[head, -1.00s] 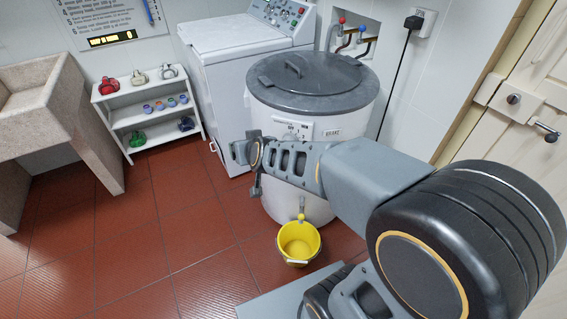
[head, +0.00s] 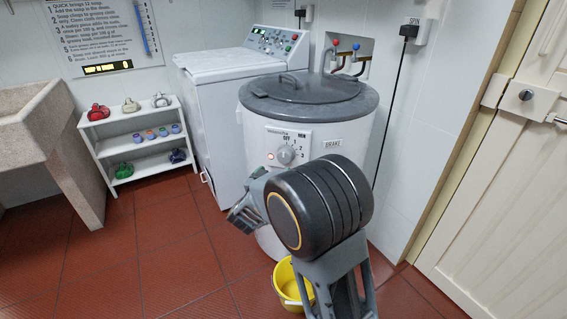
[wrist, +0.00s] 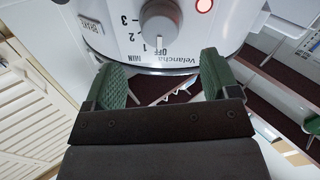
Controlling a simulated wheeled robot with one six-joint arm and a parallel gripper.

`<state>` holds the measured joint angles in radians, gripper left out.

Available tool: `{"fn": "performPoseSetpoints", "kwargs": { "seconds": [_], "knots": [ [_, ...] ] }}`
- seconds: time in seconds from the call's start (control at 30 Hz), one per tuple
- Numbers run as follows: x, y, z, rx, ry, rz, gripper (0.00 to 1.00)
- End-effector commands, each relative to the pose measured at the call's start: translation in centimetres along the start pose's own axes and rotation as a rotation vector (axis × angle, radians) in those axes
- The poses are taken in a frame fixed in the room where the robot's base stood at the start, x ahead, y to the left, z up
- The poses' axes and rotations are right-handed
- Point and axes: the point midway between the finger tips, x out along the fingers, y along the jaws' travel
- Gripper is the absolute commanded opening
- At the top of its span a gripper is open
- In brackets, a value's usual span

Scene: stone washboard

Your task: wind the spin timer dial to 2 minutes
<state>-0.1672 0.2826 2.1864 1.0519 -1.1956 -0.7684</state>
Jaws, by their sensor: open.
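The spin timer dial (head: 286,154) is a grey round knob on a white panel on the front of the white drum spinner (head: 330,125). The dial also shows upside down in the wrist view (wrist: 158,22), where its pale pointer mark appears to line up with OFF. The numbers 1, 2 and 3 are printed around it. A red lamp (wrist: 204,5) beside it is lit. My gripper (wrist: 157,78) is open and empty, its green pads apart, with the dial beyond the fingertips and not touched. In the head view my gripper (head: 240,212) is below and left of the dial.
A yellow bucket (head: 291,285) stands on the red floor, partly behind my arm. A white washing machine (head: 222,110) is left of the spinner. A small shelf (head: 125,148) and stone sink (head: 75,140) stand further left. A door (head: 510,190) is at right.

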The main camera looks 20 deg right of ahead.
Motion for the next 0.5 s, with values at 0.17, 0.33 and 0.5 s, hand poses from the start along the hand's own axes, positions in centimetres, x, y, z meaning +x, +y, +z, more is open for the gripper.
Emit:
{"fn": "performPoseSetpoints", "kwargs": {
  "seconds": [0.17,0.33,0.5],
  "knots": [
    [3.6,0.1,0.3,0.001,0.0,0.002,0.81],
    [6.3,0.0,0.2,0.001,0.0,0.0,0.81],
    [8.0,0.0,0.1,0.002,0.0,-0.001,0.81]
  ]
}}
